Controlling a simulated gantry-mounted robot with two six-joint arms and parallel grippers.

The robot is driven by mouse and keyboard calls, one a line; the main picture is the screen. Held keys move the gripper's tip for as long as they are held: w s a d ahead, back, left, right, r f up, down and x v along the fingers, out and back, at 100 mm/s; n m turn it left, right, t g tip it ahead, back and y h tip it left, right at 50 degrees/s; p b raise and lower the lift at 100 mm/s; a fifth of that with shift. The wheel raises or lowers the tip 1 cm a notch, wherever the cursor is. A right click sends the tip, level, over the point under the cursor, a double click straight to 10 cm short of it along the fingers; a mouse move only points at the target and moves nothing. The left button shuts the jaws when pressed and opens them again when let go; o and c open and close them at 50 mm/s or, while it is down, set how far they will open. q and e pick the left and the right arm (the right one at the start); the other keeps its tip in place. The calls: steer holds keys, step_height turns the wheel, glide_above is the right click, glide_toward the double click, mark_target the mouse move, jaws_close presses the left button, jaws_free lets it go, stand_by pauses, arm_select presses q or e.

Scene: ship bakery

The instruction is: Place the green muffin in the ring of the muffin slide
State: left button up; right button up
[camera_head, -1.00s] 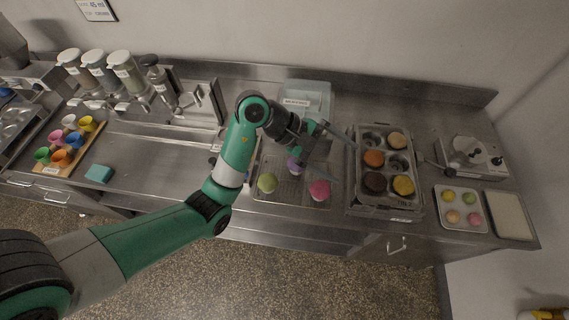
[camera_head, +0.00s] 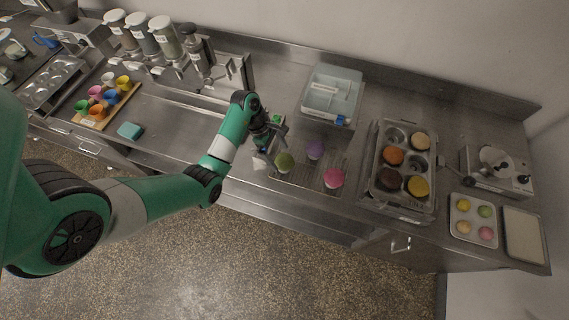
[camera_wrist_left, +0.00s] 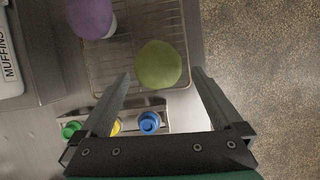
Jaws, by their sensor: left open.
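The green muffin (camera_head: 285,163) stands at the left side of a wire rack (camera_head: 308,184) on the counter. It also shows in the left wrist view (camera_wrist_left: 159,62), ahead of and between the fingertips, with a gap to each finger. My left gripper (camera_head: 277,142) is open and empty, just behind and left of the green muffin. A metal piece (camera_wrist_left: 186,108) with green, yellow and blue round parts lies partly behind the fingers; I cannot tell whether it is the muffin slide. I cannot make out its ring. My right gripper is not in view.
A purple muffin (camera_head: 315,149) and a pink muffin (camera_head: 333,178) share the rack. A light-blue bin (camera_head: 331,92) stands behind. A muffin tin (camera_head: 378,200) and a small tray (camera_head: 459,232) are to the right. Coloured cups on a board (camera_head: 99,120) are far left.

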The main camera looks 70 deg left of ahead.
mark_target(281, 158)
arm_select(q)
steer(key=x, duration=0.2)
steer(key=b+x, duration=0.1)
steer(key=x, duration=0.2)
steer(key=shift+a+f, duration=0.2)
steer(key=shift+f, duration=0.05)
steer(key=shift+c, duration=0.2)
steer(key=shift+r, duration=0.1)
steer(key=c, duration=0.7)
